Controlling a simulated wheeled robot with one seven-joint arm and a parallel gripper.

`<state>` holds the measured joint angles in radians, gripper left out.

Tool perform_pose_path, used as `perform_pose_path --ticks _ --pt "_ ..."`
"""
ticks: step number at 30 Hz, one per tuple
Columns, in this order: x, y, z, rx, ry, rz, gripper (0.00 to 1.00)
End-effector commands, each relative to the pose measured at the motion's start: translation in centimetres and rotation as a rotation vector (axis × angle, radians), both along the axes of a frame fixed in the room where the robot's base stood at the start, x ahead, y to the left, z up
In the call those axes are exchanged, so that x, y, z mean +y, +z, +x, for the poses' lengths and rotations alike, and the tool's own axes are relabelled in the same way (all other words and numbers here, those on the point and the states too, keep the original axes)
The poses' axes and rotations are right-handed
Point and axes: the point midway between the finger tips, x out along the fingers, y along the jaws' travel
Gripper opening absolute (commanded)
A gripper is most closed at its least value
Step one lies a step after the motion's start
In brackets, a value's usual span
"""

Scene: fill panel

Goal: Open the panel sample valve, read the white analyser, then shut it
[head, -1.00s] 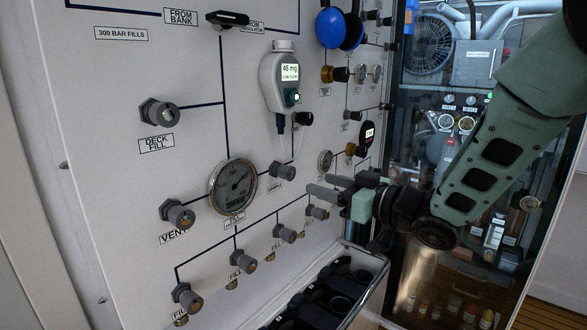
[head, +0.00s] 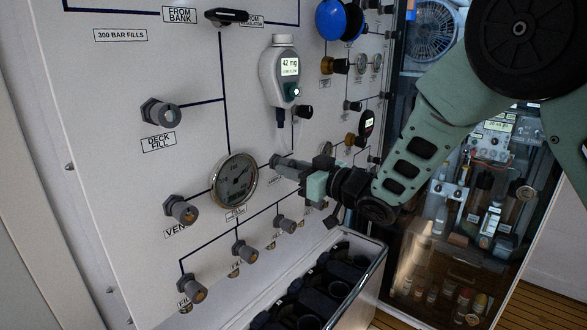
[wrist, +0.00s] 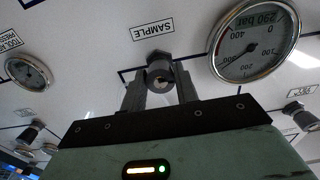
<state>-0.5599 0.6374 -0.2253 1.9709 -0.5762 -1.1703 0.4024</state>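The sample valve is a small dark knob (wrist: 160,72) under the upside-down SAMPLE label (wrist: 152,29) in the wrist view. My gripper (head: 282,165) is at this knob, with one finger on each side of it. In the wrist view the fingers (wrist: 160,88) straddle the knob closely; I cannot tell whether they press on it. In the head view the fingers largely hide the valve. The white analyser (head: 282,85) hangs on the panel above the gripper. Its lit screen (head: 290,67) reads 42 mg, with a smaller line that looks like LOW FLOW.
A large gauge (head: 234,181) is just left of my gripper; it shows 290 bar in the wrist view (wrist: 254,42). Several fill valves (head: 245,251) line the panel below. A rack of dark cylinders (head: 335,285) stands below right. A blue round part (head: 331,19) is above.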

Motion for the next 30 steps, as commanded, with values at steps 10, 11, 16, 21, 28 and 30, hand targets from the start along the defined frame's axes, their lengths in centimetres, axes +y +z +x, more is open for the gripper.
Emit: perform_pose_path --ticks 10,11,16,21,28,30 --pt "-0.05 -0.16 0.01 -0.016 -0.001 -0.011 0.07" --pt "-0.05 -0.21 0.02 -0.021 -0.001 -0.015 0.07" --pt "-0.08 -0.46 0.02 -0.084 -0.001 -0.063 0.07" --pt "-0.13 -0.53 0.07 -0.180 -0.002 -0.134 0.07" --pt "-0.14 -0.46 0.07 -0.306 -0.002 -0.234 0.07" --pt "-0.15 -0.45 0.08 -0.339 -0.002 -0.262 0.07"
